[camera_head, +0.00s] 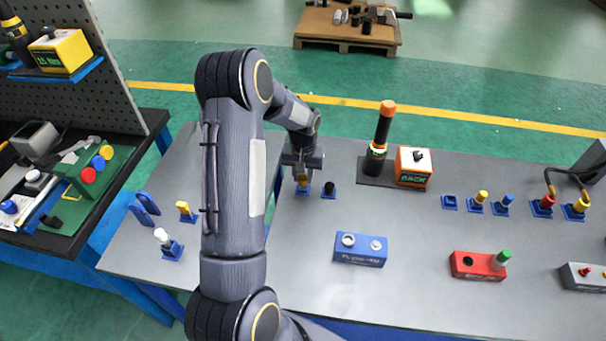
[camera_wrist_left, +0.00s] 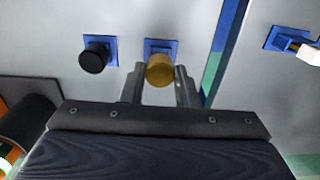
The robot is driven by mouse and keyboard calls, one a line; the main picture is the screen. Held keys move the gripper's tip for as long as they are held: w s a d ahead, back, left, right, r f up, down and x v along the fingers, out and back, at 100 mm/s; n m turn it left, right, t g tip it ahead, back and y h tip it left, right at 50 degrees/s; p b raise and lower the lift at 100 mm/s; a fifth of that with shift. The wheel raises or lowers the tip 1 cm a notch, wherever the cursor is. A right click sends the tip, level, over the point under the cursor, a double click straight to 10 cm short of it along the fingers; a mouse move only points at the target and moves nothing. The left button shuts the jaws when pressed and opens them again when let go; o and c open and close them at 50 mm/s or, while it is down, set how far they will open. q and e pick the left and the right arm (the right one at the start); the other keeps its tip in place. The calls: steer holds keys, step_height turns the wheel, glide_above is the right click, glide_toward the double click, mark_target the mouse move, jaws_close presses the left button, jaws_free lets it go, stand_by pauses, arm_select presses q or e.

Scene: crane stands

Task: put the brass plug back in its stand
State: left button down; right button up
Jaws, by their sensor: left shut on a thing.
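My left gripper (camera_head: 303,182) is shut on the brass plug (camera_wrist_left: 160,69), at the far middle of the grey table. In the left wrist view the plug lies between the two fingers (camera_wrist_left: 160,86). Its blue square stand (camera_wrist_left: 161,44) shows just behind the plug, and the plug hides part of it. In the head view the stand's blue edge (camera_head: 303,191) shows right under the gripper. I cannot tell whether the plug is seated in it or slightly above. My right gripper is not in view.
A black plug (camera_head: 329,189) in a blue stand is close beside. A black-and-orange tool (camera_head: 381,140) and an orange box (camera_head: 413,167) stand to the right. A blue block (camera_head: 360,249) and a red block (camera_head: 478,265) are nearer. My left arm covers the table's left part.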

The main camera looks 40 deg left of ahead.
mark_target(303, 178)
arm_select(q)
steer(key=shift+f+b, duration=0.75)
steer(key=shift+f, duration=0.2)
steer(key=c, duration=1)
jaws_free()
steer(key=shift+r, duration=0.1)
steer(key=shift+c, duration=0.2)
steer(key=shift+r+p, duration=1.65)
steer(key=shift+r, duration=0.9)
